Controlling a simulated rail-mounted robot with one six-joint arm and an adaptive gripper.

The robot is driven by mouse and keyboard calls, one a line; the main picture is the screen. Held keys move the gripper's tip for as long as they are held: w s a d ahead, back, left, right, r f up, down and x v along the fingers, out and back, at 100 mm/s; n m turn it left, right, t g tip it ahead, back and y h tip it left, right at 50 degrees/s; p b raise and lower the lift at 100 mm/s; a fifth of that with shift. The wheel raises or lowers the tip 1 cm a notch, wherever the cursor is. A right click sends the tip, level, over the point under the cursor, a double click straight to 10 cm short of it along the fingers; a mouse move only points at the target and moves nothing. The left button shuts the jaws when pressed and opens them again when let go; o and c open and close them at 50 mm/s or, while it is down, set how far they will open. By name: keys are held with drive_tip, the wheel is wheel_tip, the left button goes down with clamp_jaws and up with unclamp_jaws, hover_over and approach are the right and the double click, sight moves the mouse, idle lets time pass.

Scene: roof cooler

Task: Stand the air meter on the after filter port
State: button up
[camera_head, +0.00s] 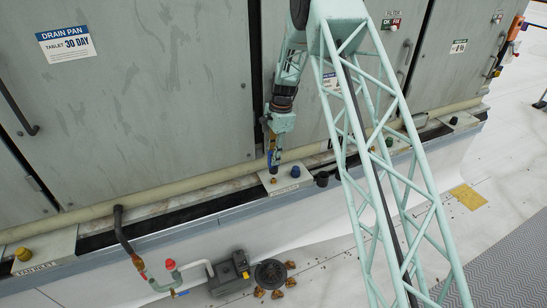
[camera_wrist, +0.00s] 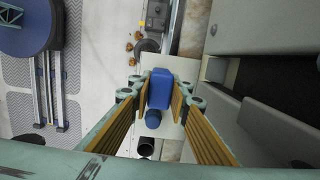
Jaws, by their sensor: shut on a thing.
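My gripper (camera_head: 273,150) is shut on the air meter (camera_wrist: 160,86), a blue block seen from above between the yellow-lined fingers in the wrist view. In the head view the meter (camera_head: 273,158) is a narrow dark-blue shape, mostly hidden by the fingers, pointing down. Its lower end is over a pale port plate (camera_head: 285,185) on the ledge. The plate carries a brass fitting (camera_head: 274,180) and a dark-blue cap (camera_head: 295,171); the cap also shows in the wrist view (camera_wrist: 153,118). Whether the meter touches the plate, I cannot tell. The plate's label is unreadable.
Grey cabinet doors (camera_head: 130,100) rise behind the ledge. A black open cup (camera_head: 322,179) stands right of the plate. A yellow-capped plate (camera_head: 24,254) is far left. A bent pipe (camera_head: 122,230), a red-handled valve (camera_head: 171,264) and a pump (camera_head: 230,274) are in front.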

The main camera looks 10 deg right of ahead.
sight(274, 168)
drive_tip(key=shift+f+b, duration=0.65)
drive_tip(key=shift+f, duration=0.9)
drive_tip(key=shift+f+b, duration=0.55)
drive_tip(key=shift+f, duration=1.2)
idle(1.1)
drive_tip(key=o, duration=1.1)
drive_tip(key=shift+c, duration=0.2)
drive_tip(key=shift+w+d+r, duration=0.1)
drive_tip(key=shift+d+r, duration=0.15)
drive_tip(key=shift+r, duration=1.75)
drive_tip(key=shift+d+r, duration=0.25)
drive_tip(key=shift+r, duration=1.7)
drive_tip(key=shift+w+d+r, duration=0.1)
drive_tip(key=shift+d+r, duration=0.15)
drive_tip(key=shift+r, duration=1.75)
drive_tip(key=shift+r, duration=0.15)
